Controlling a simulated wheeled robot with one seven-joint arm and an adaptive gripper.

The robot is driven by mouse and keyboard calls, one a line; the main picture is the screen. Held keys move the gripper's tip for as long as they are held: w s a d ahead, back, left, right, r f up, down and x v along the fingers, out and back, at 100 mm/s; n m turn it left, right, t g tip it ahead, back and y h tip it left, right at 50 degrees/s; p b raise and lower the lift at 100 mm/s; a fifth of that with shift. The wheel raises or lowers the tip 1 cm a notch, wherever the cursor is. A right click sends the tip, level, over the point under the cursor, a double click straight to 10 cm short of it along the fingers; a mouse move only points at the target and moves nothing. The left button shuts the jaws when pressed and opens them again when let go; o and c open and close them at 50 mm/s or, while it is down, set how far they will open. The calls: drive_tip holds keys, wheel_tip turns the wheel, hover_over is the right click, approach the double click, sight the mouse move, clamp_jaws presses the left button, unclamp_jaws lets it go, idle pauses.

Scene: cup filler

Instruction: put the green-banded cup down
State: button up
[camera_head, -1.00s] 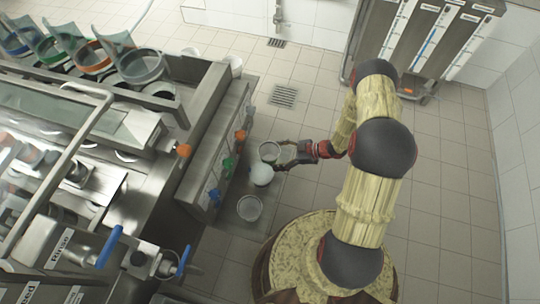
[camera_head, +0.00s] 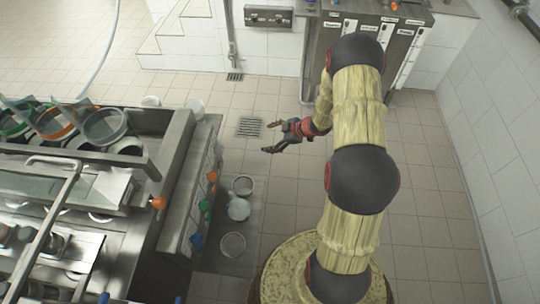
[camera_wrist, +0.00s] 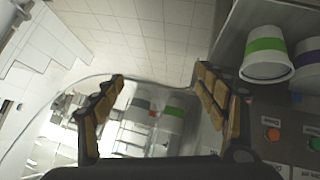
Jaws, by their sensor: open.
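The green-banded cup (camera_wrist: 266,54) is white and shows at the upper right of the wrist view, beside a purple-banded cup (camera_wrist: 309,52) cut by the frame edge. In the head view, a far cup (camera_head: 243,186), a middle cup (camera_head: 238,209) and a near cup (camera_head: 232,244) stand on a low grey surface; their bands cannot be made out there. My gripper (camera_head: 260,140) is open and empty, beyond the cups and apart from them. In the wrist view its fingers (camera_wrist: 160,76) are spread wide, with the green-banded cup outside them.
The steel counter (camera_head: 120,205) stands left of the cups. Its front panel carries an orange button (camera_head: 212,176), a green button (camera_head: 205,206) and a blue button (camera_head: 197,241). A steel cabinet (camera_head: 310,50) stands at the back. Tiled floor (camera_head: 285,190) right of the cups is clear.

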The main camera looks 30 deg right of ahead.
drive_tip(key=w+d+r+m+t+h, duration=0.1)
drive_tip(key=w+r+h, duration=0.1)
drive_tip(key=r, duration=0.3)
drive_tip(key=w+d+r+h, duration=0.1)
drive_tip(key=w+d+r, duration=0.1)
drive_tip(key=r, duration=0.4)
drive_tip(key=s+a+r+m+h, duration=0.1)
drive_tip(key=s+r+m+h, duration=0.2)
drive_tip(key=r, duration=0.8)
drive_tip(key=s+a+r+m+h, duration=0.1)
drive_tip(key=s+r+m+h, duration=0.15)
drive_tip(key=r, duration=0.85)
drive_tip(key=s+a+r+m+g+y, duration=0.1)
drive_tip(key=s+a+r, duration=0.1)
drive_tip(key=s+a, duration=0.4)
drive_tip(key=s+a+r+m+g+y, duration=0.1)
drive_tip(key=s+a, duration=0.5)
drive_tip(key=s, duration=0.7)
drive_tip(key=s+a+r+m+g+y, duration=0.1)
drive_tip(key=s+a+r+m, duration=0.2)
drive_tip(key=s+a, duration=0.3)
drive_tip(key=s+r, duration=0.1)
drive_tip(key=s, duration=0.3)
drive_tip(key=shift+a+r, duration=0.15)
drive_tip(key=shift+a, duration=0.05)
drive_tip(key=shift+s, duration=0.1)
drive_tip(key=shift+c, duration=0.5)
